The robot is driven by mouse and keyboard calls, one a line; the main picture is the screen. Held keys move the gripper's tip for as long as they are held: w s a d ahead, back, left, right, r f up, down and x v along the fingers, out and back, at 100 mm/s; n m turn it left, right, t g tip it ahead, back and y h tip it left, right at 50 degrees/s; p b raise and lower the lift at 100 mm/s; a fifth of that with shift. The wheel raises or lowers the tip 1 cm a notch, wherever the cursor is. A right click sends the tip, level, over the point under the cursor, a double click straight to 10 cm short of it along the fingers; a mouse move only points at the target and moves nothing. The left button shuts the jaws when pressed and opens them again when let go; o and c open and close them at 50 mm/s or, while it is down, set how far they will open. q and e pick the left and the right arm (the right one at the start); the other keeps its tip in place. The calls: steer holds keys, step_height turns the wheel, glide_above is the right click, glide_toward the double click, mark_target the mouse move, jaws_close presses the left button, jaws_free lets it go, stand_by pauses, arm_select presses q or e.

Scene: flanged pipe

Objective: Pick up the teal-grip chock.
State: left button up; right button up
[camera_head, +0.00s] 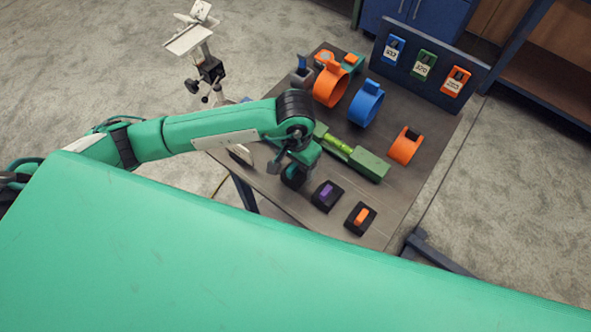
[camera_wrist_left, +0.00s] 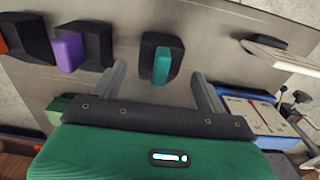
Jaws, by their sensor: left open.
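The teal-grip chock is a black block with a teal grip (camera_wrist_left: 161,64). In the left wrist view it sits on the table, ahead of and between the spread fingers of my left gripper (camera_wrist_left: 160,88). The fingers are open and empty, with their tips just short of the chock or beside its near end. In the head view the chock (camera_head: 292,178) is mostly hidden below my left gripper (camera_head: 283,162). My right gripper does not show in either view.
A purple-grip chock (camera_head: 326,196) and an orange-grip chock (camera_head: 360,218) stand in the same row. A green level (camera_head: 368,165) lies close by. Orange (camera_head: 331,86) and blue (camera_head: 366,104) clamps stand farther back on the table (camera_head: 421,122). A tagged panel (camera_head: 475,63) borders the far edge.

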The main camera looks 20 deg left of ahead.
mark_target(296, 169)
arm_select(q)
steer(key=shift+f+p, duration=0.4)
steer(key=shift+f, duration=1.25)
steer(key=c, duration=1.2)
steer(key=shift+r, duration=0.1)
